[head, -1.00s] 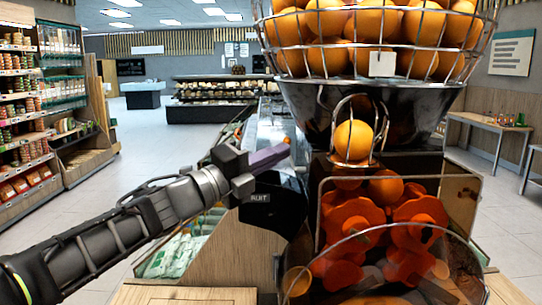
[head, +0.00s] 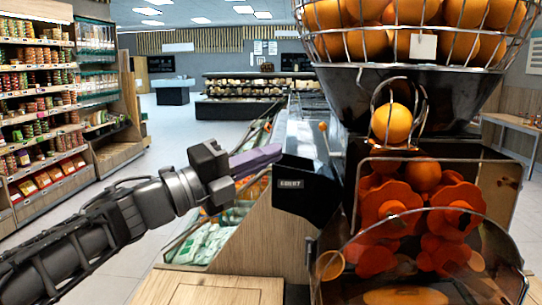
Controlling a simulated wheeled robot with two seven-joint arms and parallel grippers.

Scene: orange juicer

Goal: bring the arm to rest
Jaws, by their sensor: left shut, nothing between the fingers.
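My left gripper (head: 262,157) comes in from the left with its arm across the lower left of the head view. The orange juicer (head: 430,110) fills the right side. Its wire basket of oranges is on top, a single orange (head: 391,123) sits in the feed ring, and red-orange pressing wheels (head: 392,210) show behind the clear cover. A small dark box with a white label (head: 291,184) is just right of the fingertips; I cannot tell whether they touch it. My right gripper is out of view.
A wooden counter (head: 210,290) lies below. Produce bins (head: 200,242) with green packets stand behind my gripper. Stocked shelves (head: 40,110) line the left side and a display case (head: 243,95) is at the back. The floor (head: 170,135) between them is clear.

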